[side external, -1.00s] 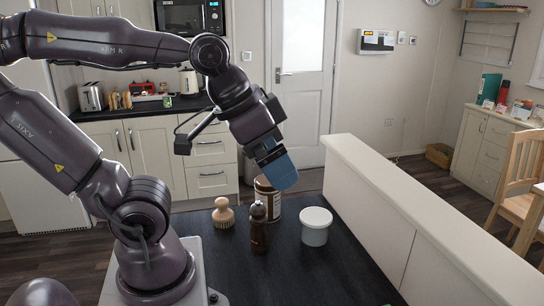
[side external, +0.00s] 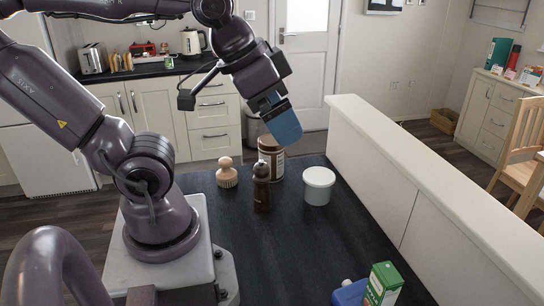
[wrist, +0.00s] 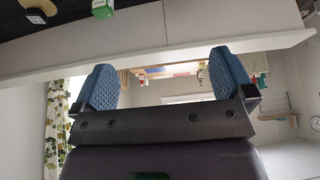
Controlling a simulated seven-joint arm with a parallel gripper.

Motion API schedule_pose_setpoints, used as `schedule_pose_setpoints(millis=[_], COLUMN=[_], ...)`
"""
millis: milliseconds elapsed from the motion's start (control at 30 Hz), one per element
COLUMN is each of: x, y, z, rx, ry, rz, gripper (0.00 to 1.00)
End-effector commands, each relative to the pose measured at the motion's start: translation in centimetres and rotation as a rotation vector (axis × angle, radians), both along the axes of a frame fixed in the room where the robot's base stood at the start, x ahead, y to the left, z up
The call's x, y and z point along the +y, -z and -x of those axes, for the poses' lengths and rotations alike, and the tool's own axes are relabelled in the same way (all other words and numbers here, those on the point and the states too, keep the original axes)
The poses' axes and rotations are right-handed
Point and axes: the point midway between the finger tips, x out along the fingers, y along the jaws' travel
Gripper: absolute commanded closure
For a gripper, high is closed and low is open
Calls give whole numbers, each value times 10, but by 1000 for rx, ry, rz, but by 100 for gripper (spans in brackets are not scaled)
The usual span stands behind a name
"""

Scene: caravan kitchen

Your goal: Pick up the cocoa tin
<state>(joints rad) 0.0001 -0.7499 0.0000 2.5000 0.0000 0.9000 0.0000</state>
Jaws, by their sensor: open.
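The cocoa tin (side external: 271,158) is a brown cylinder with a pale label. In the side view it stands upright at the far end of the dark table, partly hidden by the pepper mill in front and by my fingers at its upper right. My gripper (side external: 286,131) points down close to the tin's top; I cannot tell whether it is in front of it or beside it. In the wrist view my gripper (wrist: 166,82) shows two blue fingers wide apart with nothing between them. The tin is not recognisable in the wrist view.
A dark pepper mill (side external: 262,188) stands just before the tin. A wooden brush (side external: 227,174) is to its left, a white lidded tub (side external: 319,186) to its right. A green carton (side external: 384,286) and a blue object (side external: 350,293) are at the near edge. A low white wall (side external: 400,195) bounds the right.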

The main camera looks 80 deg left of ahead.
Motion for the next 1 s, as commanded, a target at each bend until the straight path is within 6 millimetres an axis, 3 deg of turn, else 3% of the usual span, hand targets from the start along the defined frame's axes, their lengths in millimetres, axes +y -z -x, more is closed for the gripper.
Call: schedule_pose_setpoints(millis=[233,367,700,1000], x=[2,15,110,202], y=[1,10,72,125], z=[-1,-9,-44,-59], rx=[8,81,536,984], ry=[0,3,82,269], rz=[-6,-60,-432,-814], gripper=[0,0,0,0])
